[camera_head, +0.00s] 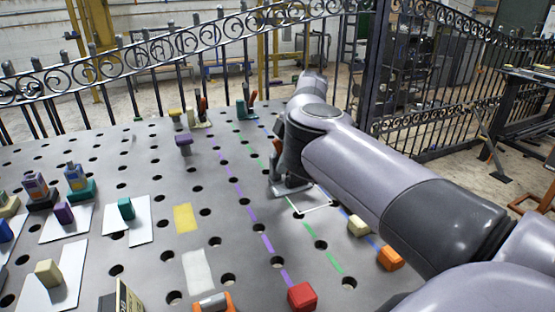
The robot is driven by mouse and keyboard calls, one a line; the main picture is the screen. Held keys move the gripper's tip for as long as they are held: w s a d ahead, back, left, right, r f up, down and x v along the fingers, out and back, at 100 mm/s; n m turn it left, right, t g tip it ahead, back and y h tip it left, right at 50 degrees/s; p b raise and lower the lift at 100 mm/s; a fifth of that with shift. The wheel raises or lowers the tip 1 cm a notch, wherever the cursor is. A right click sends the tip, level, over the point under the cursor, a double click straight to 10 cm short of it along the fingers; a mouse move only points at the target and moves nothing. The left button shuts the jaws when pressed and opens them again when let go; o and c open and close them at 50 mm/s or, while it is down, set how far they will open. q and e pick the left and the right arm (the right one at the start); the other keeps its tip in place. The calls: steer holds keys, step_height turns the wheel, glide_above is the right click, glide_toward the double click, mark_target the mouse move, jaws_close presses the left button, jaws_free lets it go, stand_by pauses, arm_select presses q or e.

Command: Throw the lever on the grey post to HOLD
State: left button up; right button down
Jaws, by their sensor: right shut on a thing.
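My right arm reaches in from the lower right across the table. My right gripper (281,140) is mostly hidden behind its own wrist and is shut on the lever (277,150), whose reddish-brown part shows at the wrist's left edge. Below it a grey foot, part of the grey post (291,189), stands on the table beside a white outlined patch. The rest of the post, the HOLD mark and the lever's exact angle are hidden by my arm. My left gripper is out of view.
The grey table (160,180) is full of round holes. A green post (245,109) with an orange-red handle stands at the back. A red block (301,296), an orange block (390,258) and a cream block (358,226) lie in front. Several blocks stand on the left. A scrolled iron fence (180,50) runs behind.

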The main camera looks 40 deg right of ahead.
steer(key=shift+s+d+r+y, duration=0.1)
steer(key=shift+d+r+y, duration=0.1)
steer(key=shift+d+y, duration=0.3)
steer(key=shift+s+d+r+y, duration=0.1)
steer(key=shift+d+r+y, duration=0.05)
steer(key=shift+y, duration=0.55)
steer(key=shift+t, duration=0.3)
steer(key=c, duration=1.3)
jaws_free()
steer(key=shift+v, duration=3.6)
steer(key=shift+w, duration=0.1)
